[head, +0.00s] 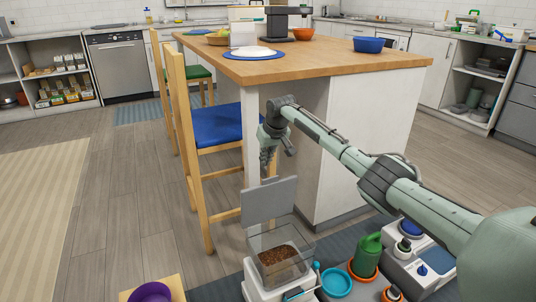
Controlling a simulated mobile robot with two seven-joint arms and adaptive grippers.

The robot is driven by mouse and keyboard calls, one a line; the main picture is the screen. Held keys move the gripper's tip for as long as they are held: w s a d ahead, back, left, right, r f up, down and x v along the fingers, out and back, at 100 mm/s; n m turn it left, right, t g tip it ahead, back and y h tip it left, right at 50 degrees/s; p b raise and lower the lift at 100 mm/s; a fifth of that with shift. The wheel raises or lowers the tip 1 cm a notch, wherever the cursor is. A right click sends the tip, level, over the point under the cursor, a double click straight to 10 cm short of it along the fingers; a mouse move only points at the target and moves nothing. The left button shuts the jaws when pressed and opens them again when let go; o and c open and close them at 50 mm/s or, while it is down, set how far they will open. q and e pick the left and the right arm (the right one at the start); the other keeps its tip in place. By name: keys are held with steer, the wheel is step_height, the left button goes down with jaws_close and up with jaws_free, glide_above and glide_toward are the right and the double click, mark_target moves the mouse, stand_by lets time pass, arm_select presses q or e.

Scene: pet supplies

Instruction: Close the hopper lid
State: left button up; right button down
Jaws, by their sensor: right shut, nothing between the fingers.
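The hopper (262,243) is a clear bin with brown kibble (277,256) inside, on a white feeder base (262,291) at the bottom centre. Its grey lid (270,200) stands up, open, along the far rim of the hopper. My right gripper (268,163) is shut and empty, pointing down. In the picture it is just above the top edge of the lid, seemingly apart from it. My left gripper is not in view.
A wooden-topped island (330,65) with a white side stands behind the lid. A chair with a blue seat (215,125) is on the left. A green watering can (367,254), a blue bowl (336,283) and a purple bowl (150,292) are near the feeder.

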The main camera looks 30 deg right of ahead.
mark_target(270, 181)
steer(key=s+f, duration=0.2)
steer(key=shift+s+f, duration=0.35)
steer(key=shift+f, duration=0.05)
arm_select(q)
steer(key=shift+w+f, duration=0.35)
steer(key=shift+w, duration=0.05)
arm_select(e)
steer(key=shift+s, duration=0.1)
arm_select(q)
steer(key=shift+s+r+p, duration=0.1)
steer(key=shift+p, duration=0.2)
